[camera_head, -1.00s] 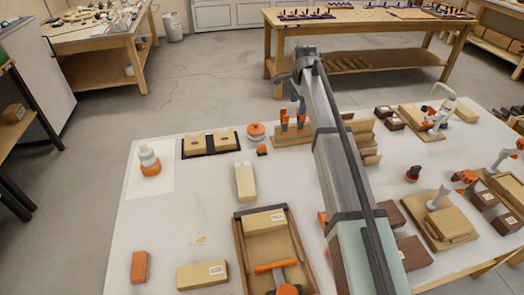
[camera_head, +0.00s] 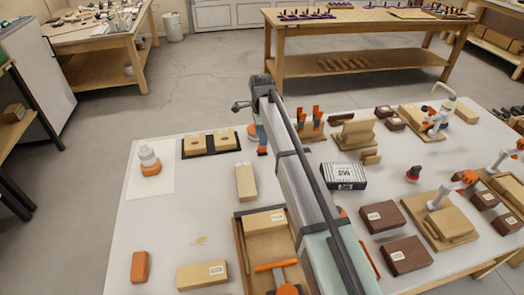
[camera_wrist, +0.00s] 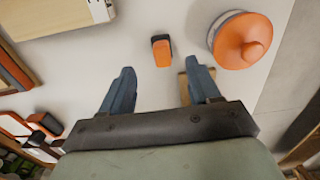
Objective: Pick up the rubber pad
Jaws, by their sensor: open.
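A small orange block with a dark end, likely the rubber pad (camera_wrist: 161,50), lies on the white bench top. In the wrist view it sits just beyond my fingertips, centred on the gap between them. In the head view the pad (camera_head: 262,151) shows just left of my arm. My gripper (camera_wrist: 159,72) is open and empty, its two blue-grey fingers apart and pointing towards the pad.
A round orange-topped object (camera_wrist: 240,40) stands close to the right of the pad. A pale wooden block (camera_head: 246,182) and a dark tray with two wooden blocks (camera_head: 210,154) lie left. A wooden tray (camera_head: 240,255) is nearer.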

